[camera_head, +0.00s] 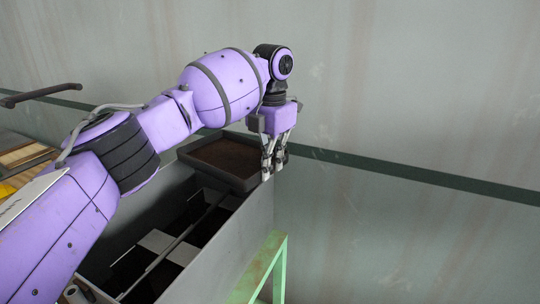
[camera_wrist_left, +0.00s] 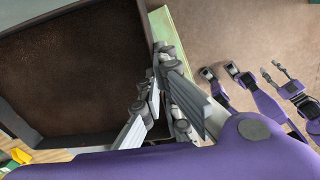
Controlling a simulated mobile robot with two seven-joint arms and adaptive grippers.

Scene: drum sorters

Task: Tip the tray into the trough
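The tray (camera_head: 222,158) is a shallow dark square with a raised rim and a brown inside. It lies at the far end of the trough (camera_head: 258,213), a deep grey box, and looks nearly level. In the left wrist view the tray (camera_wrist_left: 75,75) fills the upper left. My left gripper (camera_head: 270,168) points down at the tray's right corner. In the left wrist view its fingers (camera_wrist_left: 154,82) come together at the tray's right rim and look closed on it. The exact contact is partly hidden. My right gripper cannot be made out for certain.
Dark compartments with white pieces and a grey bar (camera_head: 180,243) lie inside the trough. A green frame (camera_head: 280,262) stands at its right. A grey wall is behind. Purple jointed parts with grey tips show at right in the left wrist view.

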